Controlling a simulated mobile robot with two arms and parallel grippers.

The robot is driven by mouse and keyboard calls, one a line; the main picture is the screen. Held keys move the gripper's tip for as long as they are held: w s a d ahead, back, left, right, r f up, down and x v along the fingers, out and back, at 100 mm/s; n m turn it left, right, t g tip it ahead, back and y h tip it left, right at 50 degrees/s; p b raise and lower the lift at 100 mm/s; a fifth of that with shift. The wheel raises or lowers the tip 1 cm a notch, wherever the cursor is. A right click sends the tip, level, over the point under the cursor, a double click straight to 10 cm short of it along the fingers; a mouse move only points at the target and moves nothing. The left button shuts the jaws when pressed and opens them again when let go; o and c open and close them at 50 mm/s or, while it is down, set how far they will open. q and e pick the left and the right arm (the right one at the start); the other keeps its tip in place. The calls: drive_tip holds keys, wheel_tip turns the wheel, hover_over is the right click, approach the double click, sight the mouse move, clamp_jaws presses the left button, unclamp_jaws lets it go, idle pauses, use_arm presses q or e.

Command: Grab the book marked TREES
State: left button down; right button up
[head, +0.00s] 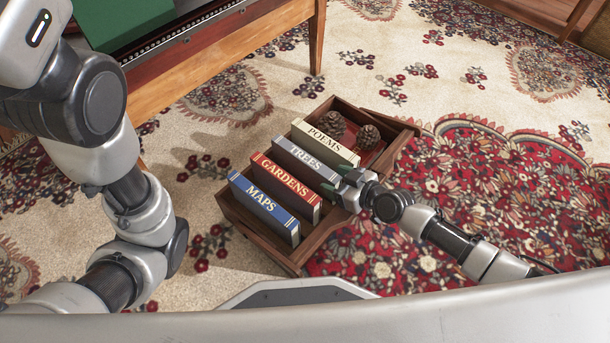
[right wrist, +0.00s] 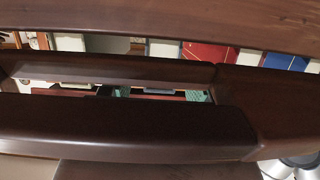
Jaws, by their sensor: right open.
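The grey book marked TREES (head: 304,160) stands in a wooden crate (head: 262,238) on the rug, between the POEMS book (head: 322,140) and the red GARDENS book (head: 285,187). My right gripper (head: 339,178) is open at the right end of TREES, by the crate's right side. Its green fingertips lie close to that end; I cannot tell whether they touch the book. In the right wrist view, dark brown wood hides most of the scene, and green fingertips (right wrist: 160,94) show through a narrow gap. My left arm is at the left; its gripper is out of view.
The blue MAPS book (head: 263,207) stands at the crate's near end. Two pine cones (head: 349,130) lie at its far end. A wooden table (head: 225,62) stands at the upper left. The patterned rug right of the crate is clear.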

drive_tip(key=shift+w+a+f, duration=0.2)
drive_tip(key=shift+w+a, duration=0.2)
clamp_jaws()
drive_tip(key=shift+r, duration=0.1)
